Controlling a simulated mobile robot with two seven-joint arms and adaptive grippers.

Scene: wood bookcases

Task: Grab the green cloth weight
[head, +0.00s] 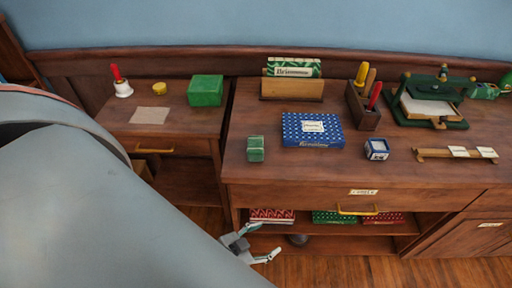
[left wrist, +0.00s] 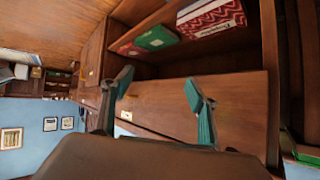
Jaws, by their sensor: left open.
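The small green item (head: 256,148) that looks like the green cloth weight sits on the larger wood cabinet top, near its front left, left of a blue dotted box. My left gripper (head: 264,241) is open and empty. It is below the cabinet top, in front of the lower shelf, well under the green item and apart from it. In the left wrist view its two fingers (left wrist: 158,84) are spread with nothing between them. The green item cannot be made out in that view. My right gripper is not in view.
The blue dotted box (head: 312,130), a small blue-white box (head: 376,149) and a wooden holder (head: 364,107) stand on the top. A yellow drawer handle (head: 357,210) sticks out below its edge. A green box (head: 205,90) and a bell (head: 122,84) stand on the left cabinet.

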